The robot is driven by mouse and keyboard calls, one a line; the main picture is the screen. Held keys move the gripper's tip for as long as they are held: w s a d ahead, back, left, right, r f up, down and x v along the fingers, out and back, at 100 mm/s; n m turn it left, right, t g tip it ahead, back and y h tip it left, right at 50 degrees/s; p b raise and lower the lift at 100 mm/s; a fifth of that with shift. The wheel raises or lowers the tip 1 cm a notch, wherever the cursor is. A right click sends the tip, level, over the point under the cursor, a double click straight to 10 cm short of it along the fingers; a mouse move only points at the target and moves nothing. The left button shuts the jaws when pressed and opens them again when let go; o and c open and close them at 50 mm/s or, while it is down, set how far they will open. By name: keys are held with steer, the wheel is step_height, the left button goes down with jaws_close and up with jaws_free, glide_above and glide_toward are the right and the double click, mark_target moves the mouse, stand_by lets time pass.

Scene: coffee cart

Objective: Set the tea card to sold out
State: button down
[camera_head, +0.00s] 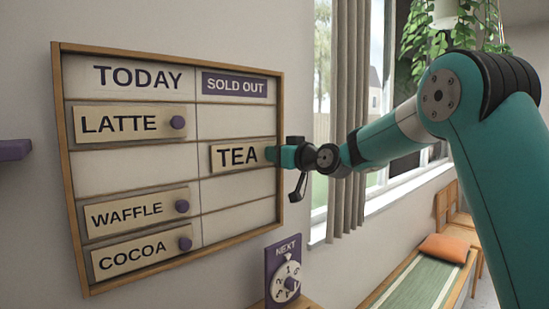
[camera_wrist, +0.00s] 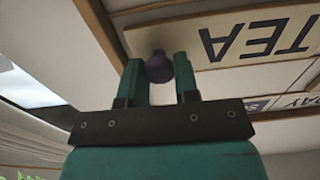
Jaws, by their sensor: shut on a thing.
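The TEA card (camera_head: 236,155) is in the SOLD OUT column of the wall board (camera_head: 279,200), in the second row below the header, near the right frame edge. It looks level in the head view. My gripper (camera_head: 272,154) is at the card's right end, where it hides the knob. In the wrist view the TEA card (camera_wrist: 225,45) appears upside down, and my gripper (camera_wrist: 158,70) has its fingers on either side of the purple knob (camera_wrist: 158,67), shut on it. The SOLD OUT header (camera_head: 235,86) is above.
The LATTE card (camera_head: 117,124), WAFFLE card (camera_head: 127,214) and COCOA card (camera_head: 132,255) are in the TODAY column. A purple NEXT dial (camera_head: 270,272) stands below the board. A curtain (camera_head: 345,110) and window are on the right, above a bench with an orange cushion (camera_head: 444,248).

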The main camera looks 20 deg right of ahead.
steer(key=shift+d, duration=0.25)
steer(key=c, duration=0.9)
jaws_free()
steer(key=shift+w+d, duration=0.1)
steer(key=b+v, duration=0.7)
steer(key=v, duration=1)
steer(key=shift+s, duration=0.25)
